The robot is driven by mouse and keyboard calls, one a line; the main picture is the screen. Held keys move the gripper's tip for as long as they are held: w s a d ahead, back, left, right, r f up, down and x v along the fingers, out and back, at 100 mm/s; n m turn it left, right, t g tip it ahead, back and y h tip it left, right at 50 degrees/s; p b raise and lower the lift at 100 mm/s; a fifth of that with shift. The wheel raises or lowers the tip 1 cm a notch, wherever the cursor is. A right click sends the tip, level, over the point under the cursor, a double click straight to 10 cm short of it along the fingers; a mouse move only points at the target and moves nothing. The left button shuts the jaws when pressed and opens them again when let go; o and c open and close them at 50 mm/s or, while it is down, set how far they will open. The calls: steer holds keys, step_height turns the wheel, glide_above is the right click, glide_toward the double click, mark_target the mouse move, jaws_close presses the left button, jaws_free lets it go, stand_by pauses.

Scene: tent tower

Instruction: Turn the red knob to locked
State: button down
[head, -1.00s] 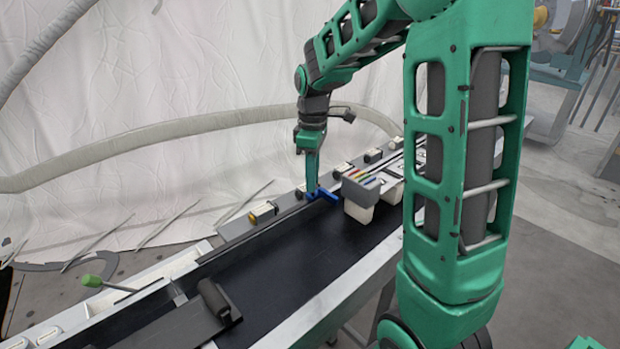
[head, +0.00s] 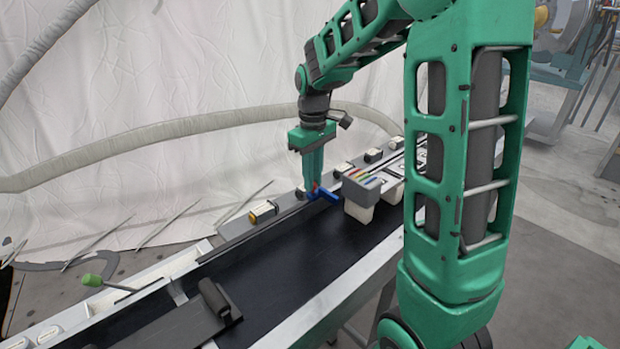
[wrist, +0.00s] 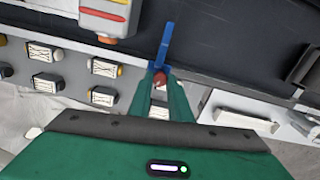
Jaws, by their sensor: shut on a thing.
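The red knob (wrist: 160,78) shows in the wrist view between the two green fingers of my gripper (wrist: 161,72). The fingers are shut on it and cover much of it. In the head view my gripper (head: 316,189) points straight down at the far edge of the dark bench, with a small bit of red at its tips. A blue bar (wrist: 166,45) reaches out past the fingertips, right by the knob; I cannot tell what it is fixed to. Any locked mark is not readable.
A grey and white box with coloured strips (head: 361,190) stands just right of my gripper. Several small labelled blocks, one with a yellow end (head: 263,212), line the far ledge. A dark roller (head: 214,299) and a green-handled tool (head: 93,281) lie at left. The bench's middle (head: 290,255) is clear.

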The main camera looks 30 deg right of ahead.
steer(key=shift+w+m, duration=0.1)
steer(key=shift+m, duration=0.9)
steer(key=c, duration=1.6)
jaws_free()
steer(key=shift+c, duration=0.2)
steer(key=shift+r, duration=0.15)
step_height(320, 180, up, 10)
steer(key=shift+r, duration=0.25)
steer(key=shift+d, duration=0.1)
